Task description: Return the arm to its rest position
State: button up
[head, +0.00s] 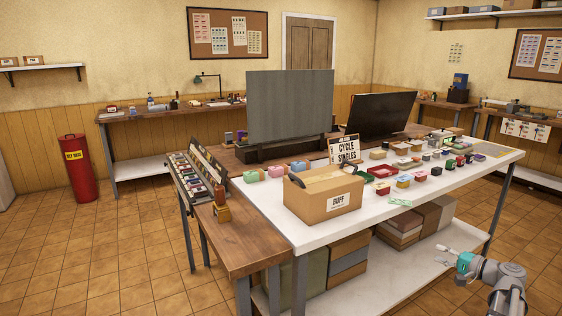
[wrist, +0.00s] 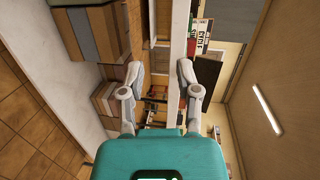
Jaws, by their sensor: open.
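My gripper (head: 450,256) is at the lower right of the head view, in front of the white table (head: 270,213) and below the level of its top. In the wrist view my gripper (wrist: 156,82) shows two grey fingers spread apart with nothing between them. It is open and empty. My arm (head: 505,280) reaches in from the bottom right corner and is apart from the table. The wrist view is turned on its side, with the table edge and lower shelf beyond the fingers.
A cardboard box (head: 325,193) marked BUFF stands at the table's near left. Several small boxes and trays cover the tabletop. Larger boxes (head: 398,228) sit on the lower shelf (head: 375,275). A wooden side bench (head: 235,248) adjoins at left. The tiled floor (head: 130,255) at left is clear.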

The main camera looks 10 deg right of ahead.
jog(key=w+a+f+n+g, duration=0.1)
jog(key=a+f+n+g, duration=0.3)
jog(key=a, duration=0.8)
jog(key=w+a+f+n+g, duration=0.1)
jog(key=a+f+g, duration=0.4)
jog(key=a, duration=0.7)
jog(key=s+a+f+n+g+h, duration=0.35)
jog(key=s+a, duration=0.25)
jog(key=a, duration=0.3)
jog(key=s+a+f+n+g+h, duration=0.25)
jog(key=s+a+h, duration=0.2)
jog(key=a, duration=0.35)
notch_tip(320, 180, up, 21)
jog(key=p, duration=2.2)
jog(key=shift+s+n+t, duration=0.15)
jog(key=shift+n+t, duration=0.25)
jog(key=shift+o, duration=1)
